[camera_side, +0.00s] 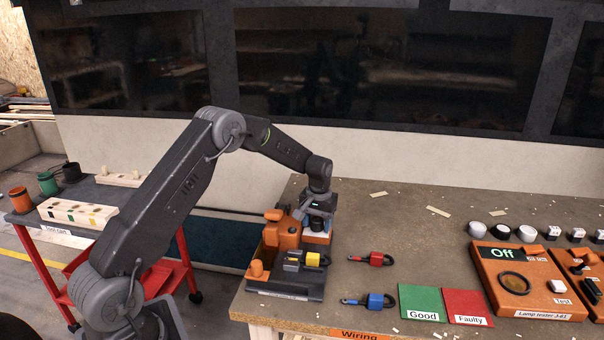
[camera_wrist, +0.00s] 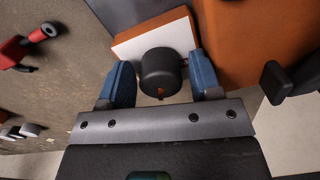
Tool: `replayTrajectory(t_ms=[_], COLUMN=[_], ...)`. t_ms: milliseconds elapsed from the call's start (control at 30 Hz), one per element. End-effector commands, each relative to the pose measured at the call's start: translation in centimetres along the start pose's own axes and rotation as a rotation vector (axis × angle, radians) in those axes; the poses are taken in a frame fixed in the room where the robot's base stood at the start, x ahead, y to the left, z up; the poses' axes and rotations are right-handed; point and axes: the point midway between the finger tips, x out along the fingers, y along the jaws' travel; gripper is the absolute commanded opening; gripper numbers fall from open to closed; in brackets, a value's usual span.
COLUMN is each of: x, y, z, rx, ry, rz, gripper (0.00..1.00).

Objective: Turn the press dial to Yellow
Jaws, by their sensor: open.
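The orange press (camera_side: 283,237) stands on a dark base at the left end of the bench. Its dial (camera_wrist: 162,68) is a round black knob on a white panel (camera_wrist: 130,45) with an orange surround; a small orange mark shows on the knob's near side. The dial shows small in the side view (camera_side: 316,226), below my gripper (camera_side: 317,213). In the wrist view my gripper (camera_wrist: 162,80) is open, with one blue finger on each side of the dial. Small gaps show beside the knob. No colour labels around the dial can be read.
A yellow-ended connector (camera_side: 312,259) sits at the press front. Red (camera_side: 376,258) and blue (camera_side: 377,300) connectors lie on the bench to the right. Beyond are a green Good mat (camera_side: 423,300), a red Faulty mat (camera_side: 466,304) and a lamp tester (camera_side: 522,275).

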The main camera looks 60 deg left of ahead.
Motion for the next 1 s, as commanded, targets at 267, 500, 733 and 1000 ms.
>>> replayTrajectory(t_ms=[267,500,733,1000], x=[0.4,0.4,0.3,-2.4], y=[-0.2,-0.1,-0.1,0.0], z=[0.3,0.3,0.2,-0.1], rx=[-0.340,-0.634,-0.918,-1.106], ry=[-0.022,-0.028,-0.034,-0.031], rz=[-0.009,-0.011,-0.013,-0.004], gripper=[0.65,0.65,0.65,0.65])
